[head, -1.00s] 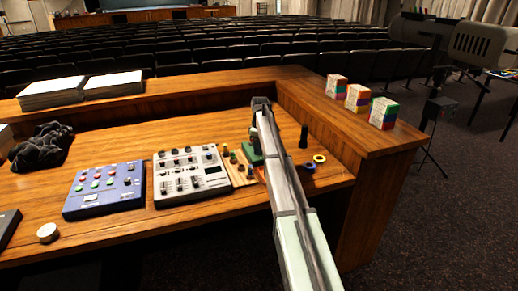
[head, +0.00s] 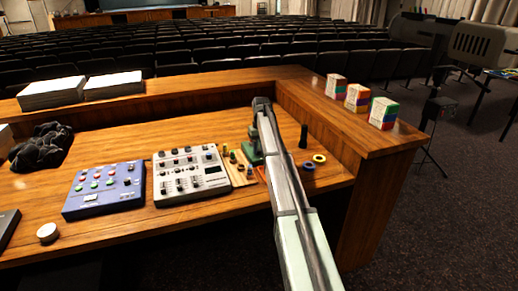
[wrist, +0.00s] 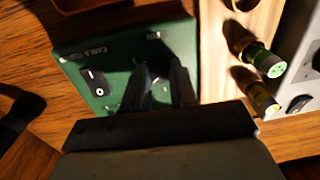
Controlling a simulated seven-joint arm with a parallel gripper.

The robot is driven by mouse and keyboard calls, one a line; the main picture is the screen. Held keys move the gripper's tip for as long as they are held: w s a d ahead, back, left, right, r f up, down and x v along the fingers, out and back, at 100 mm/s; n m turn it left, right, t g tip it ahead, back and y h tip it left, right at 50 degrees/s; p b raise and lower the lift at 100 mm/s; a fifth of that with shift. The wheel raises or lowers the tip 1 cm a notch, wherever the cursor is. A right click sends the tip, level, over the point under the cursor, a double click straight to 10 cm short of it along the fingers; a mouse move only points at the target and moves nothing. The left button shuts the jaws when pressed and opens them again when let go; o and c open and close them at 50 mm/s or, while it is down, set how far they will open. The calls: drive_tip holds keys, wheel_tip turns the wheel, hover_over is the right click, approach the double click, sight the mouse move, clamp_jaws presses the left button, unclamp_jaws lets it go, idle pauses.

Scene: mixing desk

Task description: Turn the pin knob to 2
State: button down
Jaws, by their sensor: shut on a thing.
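A green box (wrist: 85,65) with white lettering and a black rocker switch (wrist: 95,89) marked I and O fills the middle of the wrist view. My gripper (wrist: 163,78) is over its top face, with its dark fingers closed around a small knob (wrist: 160,92). The knob is mostly hidden by the fingers and shadow, and I cannot read its pointer or any numbers round it. In the head view the green box (head: 252,155) shows only in part, left of my arm, which hides the fingertips.
A wooden strip (head: 238,168) with green and yellow pegs stands close beside the box, then a grey mixer (head: 188,178) and a blue console (head: 103,189). A black cylinder (head: 303,137) and tape rolls (head: 319,159) lie right of my arm.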

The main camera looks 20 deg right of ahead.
sight(260, 150)
drive_tip(key=shift+m, duration=0.4)
drive_tip(key=c, duration=0.9)
unclamp_jaws()
drive_tip(key=shift+r, duration=0.15)
wheel_tip(260, 150, up, 14)
drive_tip(key=shift+d+f, duration=0.2)
drive_tip(key=shift+d, duration=0.15)
